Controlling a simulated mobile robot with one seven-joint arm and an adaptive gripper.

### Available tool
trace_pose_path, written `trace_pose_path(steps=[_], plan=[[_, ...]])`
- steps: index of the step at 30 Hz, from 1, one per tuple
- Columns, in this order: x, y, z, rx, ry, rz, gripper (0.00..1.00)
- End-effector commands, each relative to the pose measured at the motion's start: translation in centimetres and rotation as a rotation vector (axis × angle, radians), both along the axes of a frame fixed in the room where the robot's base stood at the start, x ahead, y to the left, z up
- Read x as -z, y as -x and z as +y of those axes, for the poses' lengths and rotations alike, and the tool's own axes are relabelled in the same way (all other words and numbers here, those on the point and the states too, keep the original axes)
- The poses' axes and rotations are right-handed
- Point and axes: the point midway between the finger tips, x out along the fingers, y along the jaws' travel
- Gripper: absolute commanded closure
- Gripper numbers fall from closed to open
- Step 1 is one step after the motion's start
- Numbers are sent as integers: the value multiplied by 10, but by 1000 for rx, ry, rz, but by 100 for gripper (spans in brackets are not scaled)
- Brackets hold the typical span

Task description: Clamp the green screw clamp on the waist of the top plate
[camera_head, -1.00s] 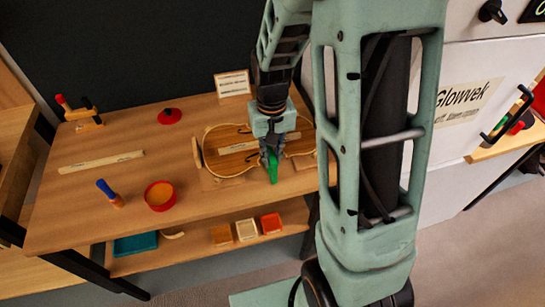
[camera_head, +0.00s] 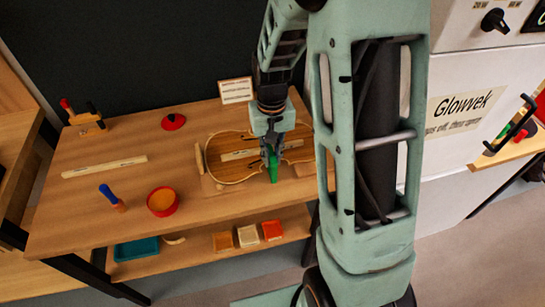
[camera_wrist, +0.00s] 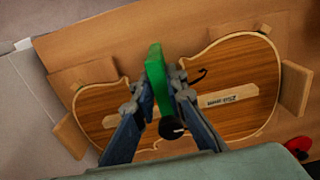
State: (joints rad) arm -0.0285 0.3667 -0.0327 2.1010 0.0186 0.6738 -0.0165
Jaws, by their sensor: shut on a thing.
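The violin top plate (camera_head: 232,168) lies on the bench in the head view. Its wood and a paper label show in the wrist view (camera_wrist: 230,117). My gripper (camera_wrist: 158,95) is shut on the green screw clamp (camera_wrist: 154,62), whose dark knob (camera_wrist: 172,127) points toward the wrist camera. In the head view my gripper (camera_head: 271,146) holds the clamp (camera_head: 273,169) at the front edge of the plate, near the narrow waist. The clamp's jaws are partly hidden, and I cannot tell whether they touch the plate.
Wooden blocks (camera_wrist: 295,88) stand around the plate. A red bowl (camera_head: 162,201), a blue-handled tool (camera_head: 111,197), a wooden strip (camera_head: 104,167) and a red-handled clamp (camera_head: 85,118) are on the bench left of it. A small sign (camera_head: 236,90) stands behind.

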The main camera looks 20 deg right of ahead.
Motion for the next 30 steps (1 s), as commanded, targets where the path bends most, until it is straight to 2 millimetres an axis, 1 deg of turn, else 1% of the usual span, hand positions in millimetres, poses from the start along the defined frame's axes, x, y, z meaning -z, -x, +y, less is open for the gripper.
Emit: trace_pose_path(steps=[20, 21, 26, 27, 30], plan=[[0, -17, 0, 0, 0, 0, 100], [0, -17, 0, 0, 0, 0, 87], [0, -17, 0, 0, 0, 0, 69], [0, -17, 0, 0, 0, 0, 68], [0, -17, 0, 0, 0, 0, 68]])
